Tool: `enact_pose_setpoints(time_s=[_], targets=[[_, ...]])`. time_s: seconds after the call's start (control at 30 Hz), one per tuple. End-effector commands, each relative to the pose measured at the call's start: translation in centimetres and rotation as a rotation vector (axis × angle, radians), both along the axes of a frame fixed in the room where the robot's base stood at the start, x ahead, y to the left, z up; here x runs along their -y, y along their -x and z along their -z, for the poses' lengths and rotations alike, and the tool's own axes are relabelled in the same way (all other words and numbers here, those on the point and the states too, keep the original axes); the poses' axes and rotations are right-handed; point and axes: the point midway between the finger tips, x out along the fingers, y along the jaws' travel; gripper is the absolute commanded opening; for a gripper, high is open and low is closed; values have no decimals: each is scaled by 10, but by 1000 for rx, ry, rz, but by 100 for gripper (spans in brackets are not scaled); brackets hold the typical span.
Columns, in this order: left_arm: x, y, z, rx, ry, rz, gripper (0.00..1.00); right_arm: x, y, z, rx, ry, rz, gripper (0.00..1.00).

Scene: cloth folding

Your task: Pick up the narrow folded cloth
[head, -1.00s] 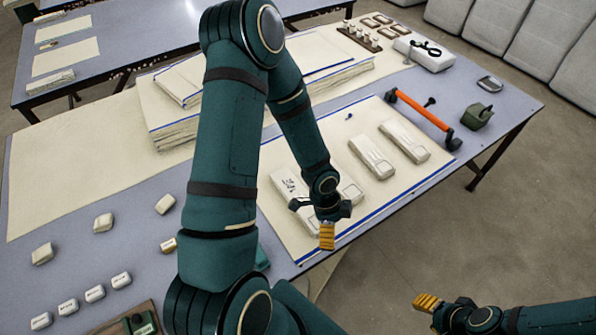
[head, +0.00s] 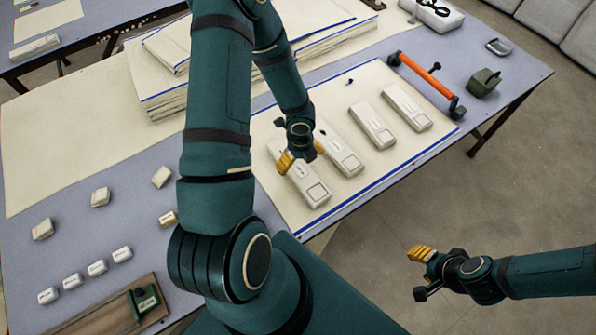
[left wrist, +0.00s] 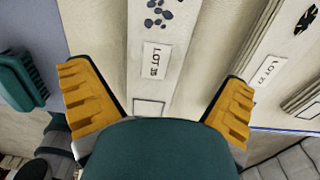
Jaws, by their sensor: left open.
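A narrow folded cloth (head: 312,190), long and off-white, lies on the cream mat (head: 330,212) with the blue edge. My left gripper (head: 301,157) is over this cloth's far part, fingers spread. In the left wrist view the cloth (left wrist: 152,75), with a dark printed pattern and a lot label, runs between the open yellow fingertips (left wrist: 158,88). I cannot tell how high the fingers are above the mat. Similar folded cloths lie to the right: one beside it (head: 345,158), then another (head: 372,125) and another (head: 405,108). My right gripper (head: 424,274) hangs empty off the table's front side.
Stacked cream sheets (head: 165,85) stand behind my left arm. An orange-handled bar (head: 425,80) and a green holder (head: 484,83) lie at the right. Small white blocks (head: 97,268) are at the left. A green brush (left wrist: 18,82) shows in the left wrist view.

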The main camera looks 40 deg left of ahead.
Motion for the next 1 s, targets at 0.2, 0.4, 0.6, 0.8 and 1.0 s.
enact_pose_setpoints(time_s=[0.2,0.4,0.6,0.8,1.0], targets=[[-4,3,25,-2,0,0,100,-1,3,13,-7,-2,-6,47],[-5,4,50,-1,0,-2,100,-2,8,24,-17,-5,-14,47],[-5,4,53,0,0,-2,100,-2,9,25,-18,-5,-16,47],[-5,4,52,0,0,-2,68,-2,8,24,-18,-5,-15,47],[-5,4,52,0,0,-2,31,-2,8,24,-18,-5,-15,47]])
